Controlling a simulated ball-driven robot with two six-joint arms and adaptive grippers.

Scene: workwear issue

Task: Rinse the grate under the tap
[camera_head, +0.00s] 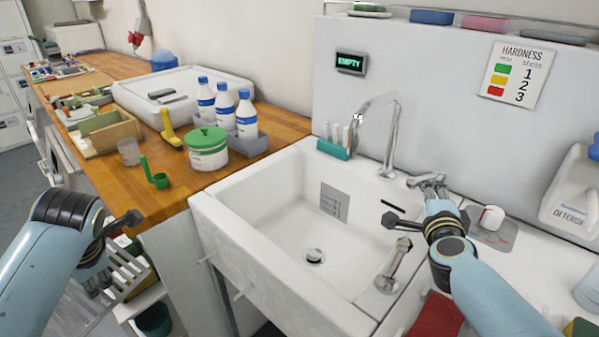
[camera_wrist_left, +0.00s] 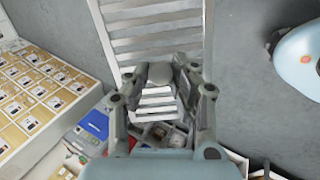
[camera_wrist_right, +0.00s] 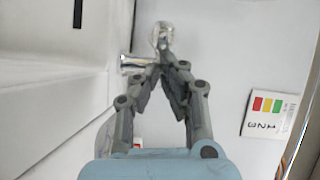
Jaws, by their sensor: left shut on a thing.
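The grate (camera_head: 130,262) is a pale slatted panel hanging low at the left, beside the counter and away from the sink. It fills the upper middle of the left wrist view (camera_wrist_left: 158,22). My left gripper (camera_wrist_left: 162,78) is shut on its edge. The chrome tap (camera_head: 396,135) arches over the back of the white sink (camera_head: 222,212); no water stream is visible. My right gripper (camera_head: 428,187) is beside the tap's base. In the right wrist view its fingertips (camera_wrist_right: 164,68) are together, close to chrome fittings (camera_wrist_right: 140,63); contact is unclear.
The wooden counter (camera_head: 290,125) left of the sink holds bottles (camera_head: 246,115), a green-lidded tub (camera_head: 207,148) and a green scoop (camera_head: 157,178). A chrome fitting (camera_head: 398,262) stands on the sink's right rim. The basin is empty. A display (camera_head: 351,62) reads EMPTY.

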